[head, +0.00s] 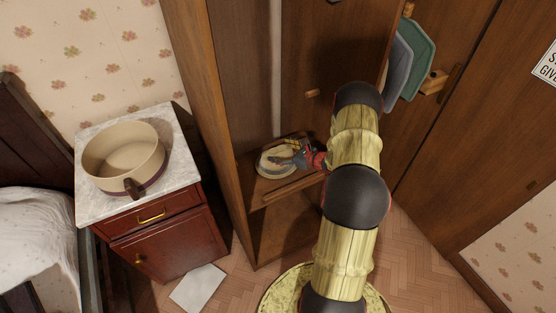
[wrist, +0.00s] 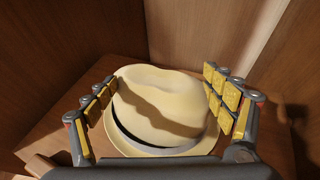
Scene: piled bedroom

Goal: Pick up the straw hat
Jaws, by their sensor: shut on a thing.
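The straw hat (wrist: 165,88) is pale cream with a dark band and a round brim. In the wrist view it fills the space between the two yellow-padded fingers of my gripper (wrist: 160,80), which is shut on its crown, one finger on each side. In the head view the hat (head: 267,164) is at a shelf inside the wooden wardrobe, partly covered by my gripper (head: 283,156). I cannot tell whether the brim still touches the shelf.
Wardrobe walls (head: 235,80) stand close around the hat. A marble-topped nightstand (head: 110,207) with a cream pan (head: 125,180) is at left, beside a bed (head: 35,235). Green and grey hanging items (head: 418,55) are at upper right. A white sheet (head: 198,289) lies on the floor.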

